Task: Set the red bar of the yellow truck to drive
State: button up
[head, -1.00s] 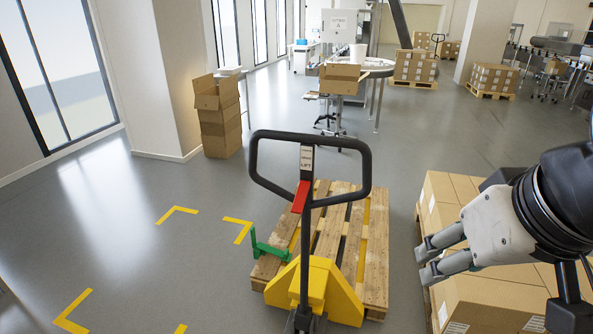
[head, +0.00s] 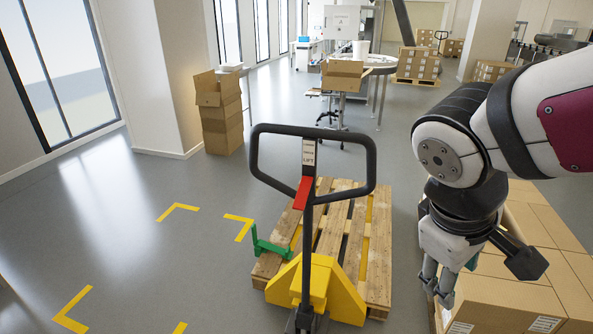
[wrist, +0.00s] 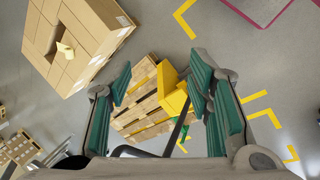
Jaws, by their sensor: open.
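The yellow truck (head: 329,287) is a pallet jack with a black upright handle loop (head: 257,166). A wooden pallet (head: 376,232) lies at the truck. My gripper (head: 436,292) hangs to the right of the handle, fingers pointing down, near the stacked boxes. It is open and empty. In the wrist view the yellow truck (wrist: 171,92) and pallet (wrist: 140,112) show between the green-padded fingers (wrist: 160,95). The red bar cannot be made out there.
Stacked cardboard boxes (head: 500,292) stand close under and right of my gripper. A green bracket (head: 268,246) stands by the pallet's left side. Yellow floor marks (head: 72,309) lie on clear floor at left. More boxes (head: 222,125) stand by the pillar.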

jog(key=w+f+n+h+b, duration=0.1)
jog(key=w+f+n+h, duration=0.35)
jog(key=w+n, duration=0.2)
jog(key=n+t+y+b, duration=0.35)
jog(key=n+t, duration=1.15)
jog(key=n, duration=0.5)
send_near(299, 203)
jog(key=x, duration=1.1)
jog(key=shift+s, duration=0.1)
grip_shut()
